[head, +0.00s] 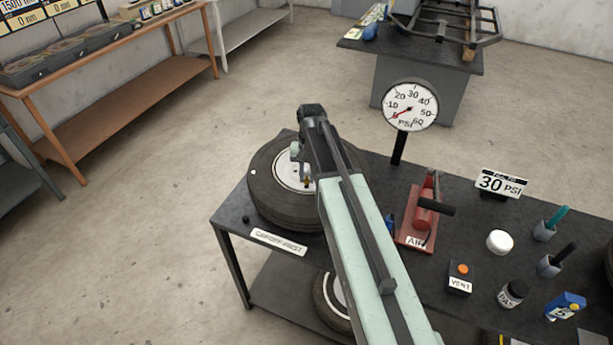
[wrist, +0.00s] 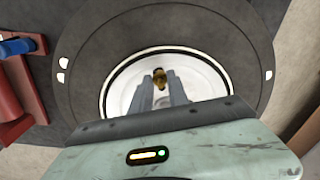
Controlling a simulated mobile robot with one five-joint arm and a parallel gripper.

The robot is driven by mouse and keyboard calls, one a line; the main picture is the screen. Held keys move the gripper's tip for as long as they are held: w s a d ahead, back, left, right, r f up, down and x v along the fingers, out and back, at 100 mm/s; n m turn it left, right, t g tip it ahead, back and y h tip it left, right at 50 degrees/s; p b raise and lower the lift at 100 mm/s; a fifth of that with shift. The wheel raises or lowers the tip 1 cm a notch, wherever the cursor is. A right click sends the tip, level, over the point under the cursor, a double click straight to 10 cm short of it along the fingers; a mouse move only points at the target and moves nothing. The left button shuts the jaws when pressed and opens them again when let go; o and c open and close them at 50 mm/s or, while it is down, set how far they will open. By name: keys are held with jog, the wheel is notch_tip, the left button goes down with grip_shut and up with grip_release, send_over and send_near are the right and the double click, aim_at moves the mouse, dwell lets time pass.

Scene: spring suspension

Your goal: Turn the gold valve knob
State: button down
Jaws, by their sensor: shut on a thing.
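The gold valve knob (wrist: 159,76) stands inside the white wheel face in the wrist view. In the head view a small gold bit of it (head: 307,182) shows beside my arm. My gripper (wrist: 160,80) reaches over the wheel, with its two fingertips closed on the knob. The tire (head: 262,190) lies flat on the dark table, and its white rim (head: 290,172) is partly hidden by my arm. In the wrist view the rim (wrist: 116,98) surrounds the fingers.
A pressure gauge (head: 410,105) stands behind, its red needle near the low end. A red air pump (head: 420,222), a "30 PSI" sign (head: 501,184), a vent box (head: 460,278) and a white cap (head: 499,242) are to the right. Floor (head: 130,230) is clear at left.

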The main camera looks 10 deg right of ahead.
jog(key=n, duration=0.5)
jog(key=shift+n, duration=0.4)
dwell(0.4)
jog(key=c, duration=1.3)
grip_release()
notch_tip(320, 180, up, 8)
jog(key=p, duration=0.8)
jog(key=shift+w+d, duration=0.15)
jog(key=shift+f, duration=0.1)
